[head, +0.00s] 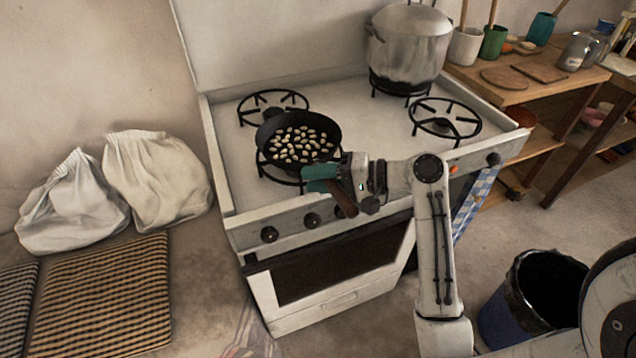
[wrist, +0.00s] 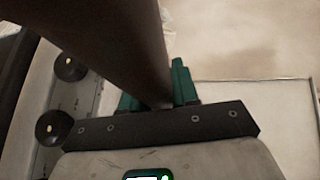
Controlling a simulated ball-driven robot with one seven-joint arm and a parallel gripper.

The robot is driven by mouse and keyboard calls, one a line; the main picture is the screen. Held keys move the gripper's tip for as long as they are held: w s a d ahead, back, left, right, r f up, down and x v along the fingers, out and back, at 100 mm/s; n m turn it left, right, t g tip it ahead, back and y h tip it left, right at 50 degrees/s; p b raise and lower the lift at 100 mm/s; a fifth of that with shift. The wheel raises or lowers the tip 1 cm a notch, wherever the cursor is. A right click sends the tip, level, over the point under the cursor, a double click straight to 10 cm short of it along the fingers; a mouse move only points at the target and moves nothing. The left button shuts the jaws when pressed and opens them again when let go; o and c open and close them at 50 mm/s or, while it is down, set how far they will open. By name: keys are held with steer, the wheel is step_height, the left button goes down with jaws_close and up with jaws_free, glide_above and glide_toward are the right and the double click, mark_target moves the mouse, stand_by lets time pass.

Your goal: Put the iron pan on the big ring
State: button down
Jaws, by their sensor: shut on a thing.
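The black iron pan (head: 264,136) holds several pale, bean-like pieces. In the head view it is over the front left ring (head: 272,178) of the stove, whose black frame shows below the pan's near side. I cannot tell whether the pan touches the ring or hangs just above it. My gripper (head: 334,181) is at the stove's front edge, shut on the pan's brown handle (head: 343,202). In the wrist view the handle (wrist: 110,45) runs between the green fingertips (wrist: 160,88). The pan's bowl cannot be made out there.
The back left ring (head: 272,104) and front right ring (head: 444,118) are bare. A large lidded metal pot (head: 408,48) stands on the back right ring. Knobs (head: 312,220) line the stove front. A wooden side table (head: 520,92) with cups is at right; a dark bin (head: 510,305) is below.

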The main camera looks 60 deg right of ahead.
steer(key=shift+f, duration=0.4)
steer(key=c, duration=1.3)
jaws_free()
steer(key=shift+f, duration=0.3)
steer(key=o, duration=0.5)
steer(key=shift+c, duration=0.2)
steer(key=shift+r, duration=0.1)
steer(key=v, duration=1.2)
steer(key=shift+a, duration=0.1)
